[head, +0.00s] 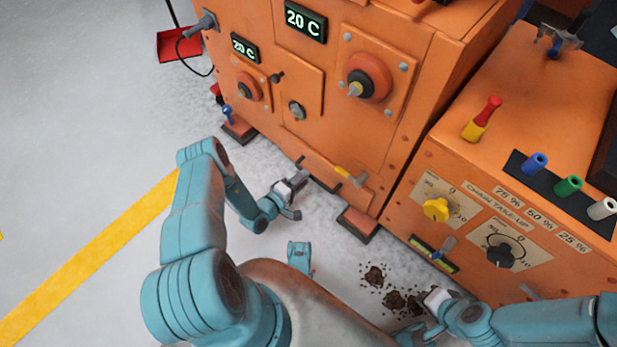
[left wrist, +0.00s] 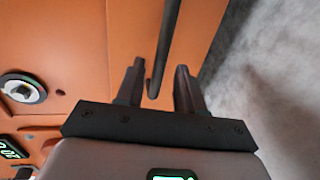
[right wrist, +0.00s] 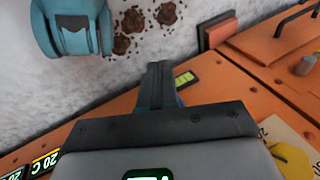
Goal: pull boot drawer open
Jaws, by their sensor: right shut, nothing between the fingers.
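The boot drawer (head: 352,190) is a low orange panel at the foot of the orange machine, and it looks closed. A dark bar handle (head: 322,182) runs along its front. My left gripper (head: 299,196) is beside the handle, near the floor. In the left wrist view the left gripper (left wrist: 159,72) is open, and the dark bar (left wrist: 167,45) shows in the gap between its fingers. I cannot tell whether they touch. My right gripper (head: 424,322) is low at the right, away from the drawer. Its fingers (right wrist: 158,78) are shut and empty in the right wrist view.
Several dark spill piles (head: 375,275) lie on the floor by my right gripper. The orange control cabinet (head: 470,185) with knobs stands at the right. A red dustpan (head: 175,45) is at the back left. Open floor (head: 80,130) with a yellow line (head: 95,257) lies to the left.

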